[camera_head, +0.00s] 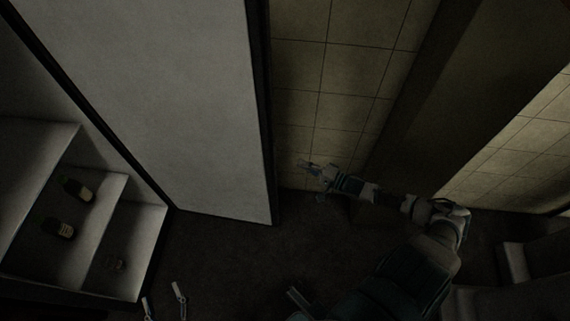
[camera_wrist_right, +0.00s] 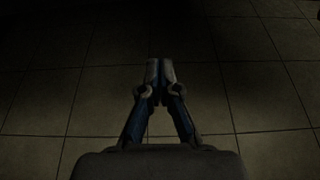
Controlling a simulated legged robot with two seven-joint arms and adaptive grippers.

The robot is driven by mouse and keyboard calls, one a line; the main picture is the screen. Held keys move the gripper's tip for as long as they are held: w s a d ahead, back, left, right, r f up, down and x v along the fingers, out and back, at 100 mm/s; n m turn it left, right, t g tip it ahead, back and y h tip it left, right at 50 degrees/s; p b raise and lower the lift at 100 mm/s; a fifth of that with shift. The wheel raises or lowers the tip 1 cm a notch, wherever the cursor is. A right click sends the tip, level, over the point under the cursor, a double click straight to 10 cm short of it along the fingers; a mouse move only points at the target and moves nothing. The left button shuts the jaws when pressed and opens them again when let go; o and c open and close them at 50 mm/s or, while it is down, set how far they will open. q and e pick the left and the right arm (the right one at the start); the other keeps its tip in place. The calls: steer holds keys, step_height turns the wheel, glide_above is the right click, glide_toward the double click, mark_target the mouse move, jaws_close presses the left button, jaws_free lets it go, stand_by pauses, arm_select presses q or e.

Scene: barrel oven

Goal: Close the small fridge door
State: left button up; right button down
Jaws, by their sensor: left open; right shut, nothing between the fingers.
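The fridge door (camera_head: 170,90) stands wide open in the head view, a tall pale panel with a dark edge on its right side. The fridge interior (camera_head: 70,240) shows at the left, with pale shelves. My left gripper (camera_head: 164,297) is open and empty at the bottom, below the door's lower edge and in front of the fridge. My right gripper (camera_head: 307,165) is to the right of the door's dark edge, apart from it in the picture. It is shut and empty. The right wrist view shows its fingertips (camera_wrist_right: 159,66) together, with only tiles beyond.
Two dark bottles (camera_head: 77,188) (camera_head: 59,228) and a small, dim glass-like item (camera_head: 114,262) are on the shelves. A tiled wall (camera_head: 340,60) is behind the right gripper. Dark floor (camera_head: 225,260) lies below the door. Grey step-like shapes (camera_head: 515,265) are at the lower right.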

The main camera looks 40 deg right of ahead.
arm_select(q)
steer(key=r+t+b, duration=0.1)
steer(key=r+t, duration=0.1)
steer(key=s+r+t, duration=0.1)
steer(key=r+t, duration=0.1)
steer(key=shift+s+d+r+h+b, duration=0.1)
steer(key=shift+s+r+h+b, duration=0.1)
steer(key=shift+r+h+b, duration=0.15)
arm_select(e)
steer(key=w+a, duration=0.5)
steer(key=shift+a+f, duration=0.15)
steer(key=shift+a, duration=0.25)
steer(key=shift+a, duration=0.2)
